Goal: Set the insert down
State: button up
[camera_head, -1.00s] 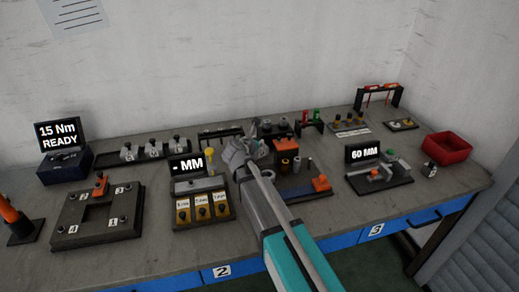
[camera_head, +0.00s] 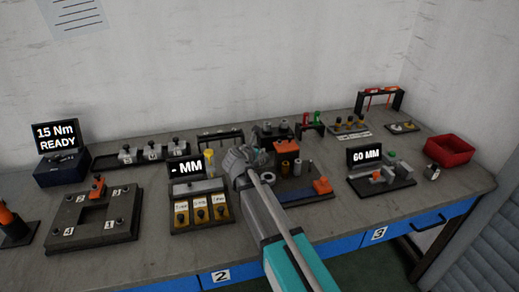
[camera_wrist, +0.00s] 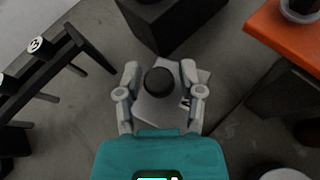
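My gripper (camera_head: 243,160) is over the middle of the bench, between the "- MM" display station and the orange block. In the wrist view, my gripper's fingers (camera_wrist: 160,76) stand apart on either side of a round black knob (camera_wrist: 159,82). A narrow gap shows between the knob and each finger. Under the knob is a light grey plate (camera_wrist: 160,109), turned at an angle. I take the knob and plate to be the insert. Whether the plate rests fully on the bench is hard to tell. In the head view my gripper hides this spot.
A black rack (camera_wrist: 62,58) with numbered discs stands close on the left in the wrist view. A black block (camera_wrist: 168,24) is just ahead, and an orange block (camera_wrist: 285,35) is to the right. A red bin (camera_head: 449,151) stands at the bench's right end.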

jog(key=shift+o, duration=0.5)
jog(key=shift+r, duration=0.15)
jog(key=p+v, duration=0.4)
jog(key=v, duration=0.8)
jog(key=shift+p, duration=0.4)
